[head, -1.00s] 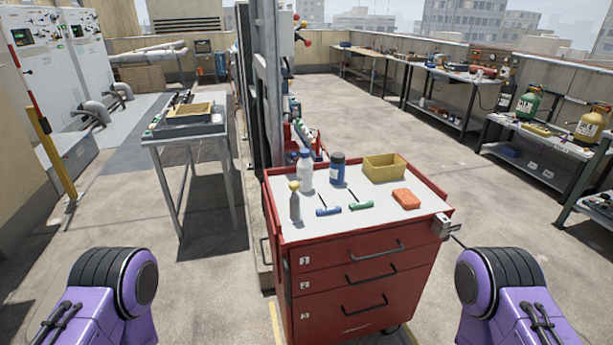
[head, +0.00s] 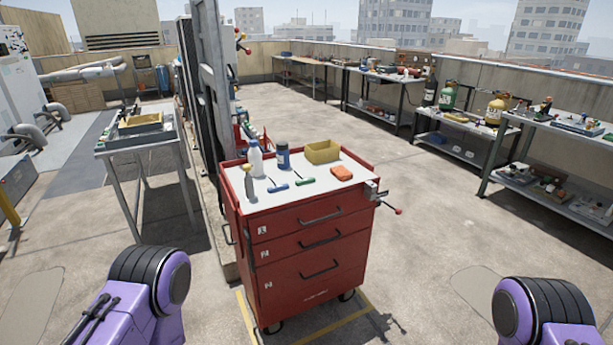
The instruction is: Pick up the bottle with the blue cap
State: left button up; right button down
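A white bottle (head: 256,161) with a bluish cap stands upright at the back left of the red tool cart's top (head: 228,172) in the head view. Beside it on the right stands a blue bottle (head: 283,157) with a dark cap. A smaller grey bottle (head: 249,184) with a yellowish top stands in front of the white one. Nothing holds any of these bottles. Only purple links of my two arms show at the lower left and lower right, well short of the cart. Both of my grippers are out of view.
The cart top also holds a yellow bin (head: 322,152), an orange block (head: 342,173), a blue-handled tool (head: 278,188) and a green-handled tool (head: 305,181). A vise (head: 374,190) sticks out at its right corner. A metal post (head: 210,80) rises behind. Floor right of the cart is clear.

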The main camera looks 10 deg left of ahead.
aim_at(254, 152)
jog(key=u, duration=1.25)
jog(key=k, duration=0.15)
jog(key=z, duration=2)
jog(key=i, duration=1.05)
jog(key=u, duration=0.35)
